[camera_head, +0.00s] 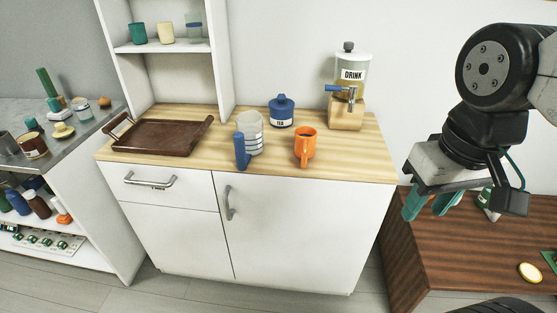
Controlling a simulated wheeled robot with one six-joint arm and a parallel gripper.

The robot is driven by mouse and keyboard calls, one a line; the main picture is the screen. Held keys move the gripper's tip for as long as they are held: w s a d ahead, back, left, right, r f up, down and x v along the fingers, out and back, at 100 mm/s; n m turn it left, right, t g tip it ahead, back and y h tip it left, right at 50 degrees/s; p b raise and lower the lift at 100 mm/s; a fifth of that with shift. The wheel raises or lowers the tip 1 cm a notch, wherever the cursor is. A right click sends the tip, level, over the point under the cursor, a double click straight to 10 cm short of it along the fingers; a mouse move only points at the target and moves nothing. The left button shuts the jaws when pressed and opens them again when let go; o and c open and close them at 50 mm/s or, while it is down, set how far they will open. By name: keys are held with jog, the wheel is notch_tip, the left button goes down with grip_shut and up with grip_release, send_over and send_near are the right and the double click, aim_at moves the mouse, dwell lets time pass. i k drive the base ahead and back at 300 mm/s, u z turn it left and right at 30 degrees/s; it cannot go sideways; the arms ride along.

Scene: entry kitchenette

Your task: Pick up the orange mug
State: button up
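The orange mug (306,143) stands upright on the wooden counter (200,171), right of the middle, with its handle toward the front. My gripper (430,203) hangs at the right of the view, well apart from the mug, above the dark brown low table. Its teal fingers are spread with a gap between them, and I see nothing held there.
A glass jug with a blue handle (242,148) stands left of the mug. A blue tea jar (281,111) is behind it, and a drink dispenser (347,88) on a wooden stand behind right. A brown tray (158,136) lies at left. The counter's front right is clear.

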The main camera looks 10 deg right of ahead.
aim_at(305, 149)
jog(key=u, duration=0.85)
jog(key=k, duration=1.15)
jog(key=u, duration=1.1)
jog(key=i, duration=1.25)
jog(key=z, duration=1.2)
jog(key=i, duration=0.7)
jog(key=z, duration=0.75)
